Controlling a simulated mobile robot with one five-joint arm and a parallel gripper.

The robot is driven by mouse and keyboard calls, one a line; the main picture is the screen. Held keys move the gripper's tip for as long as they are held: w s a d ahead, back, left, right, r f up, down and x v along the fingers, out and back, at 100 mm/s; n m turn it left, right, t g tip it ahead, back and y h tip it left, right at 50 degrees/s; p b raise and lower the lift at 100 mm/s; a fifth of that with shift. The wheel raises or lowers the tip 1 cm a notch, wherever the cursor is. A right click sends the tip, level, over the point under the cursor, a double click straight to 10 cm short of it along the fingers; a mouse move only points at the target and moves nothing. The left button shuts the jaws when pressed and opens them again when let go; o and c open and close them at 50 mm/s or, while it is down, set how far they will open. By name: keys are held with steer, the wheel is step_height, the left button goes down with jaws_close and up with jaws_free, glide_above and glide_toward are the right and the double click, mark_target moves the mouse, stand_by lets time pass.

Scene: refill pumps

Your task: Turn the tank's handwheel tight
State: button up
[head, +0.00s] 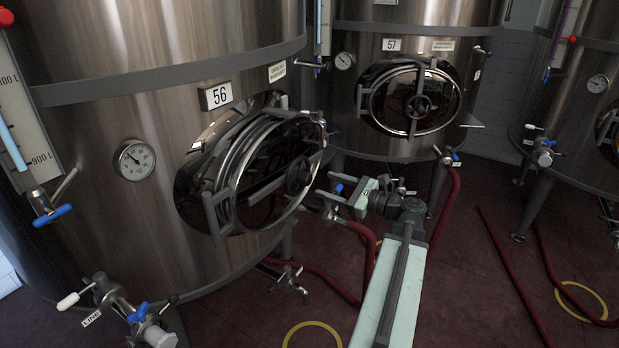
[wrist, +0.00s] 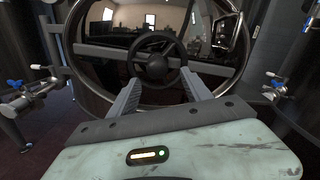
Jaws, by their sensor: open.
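The handwheel (head: 299,176) is a dark wheel at the middle of the crossbar on the oval manway door (head: 257,165) of tank 56 (head: 110,220). In the wrist view the handwheel (wrist: 156,57) is seen face on, with its hub in the middle. My gripper (wrist: 163,82) is open, with one finger on each side of the wheel's lower part in the picture. I cannot tell whether the fingers touch the rim.
Tank 57 (head: 375,85) with its own closed oval door stands behind. Valves with blue handles (head: 138,313) stick out low on tank 56. Red hoses (head: 448,205) lie on the dark red floor. Yellow rings (head: 312,326) mark the floor.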

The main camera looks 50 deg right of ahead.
mark_target(311, 180)
steer(key=x, duration=0.6)
steer(key=shift+w+a, duration=0.2)
steer(key=shift+w, duration=0.05)
steer(key=c, duration=1.2)
jaws_close()
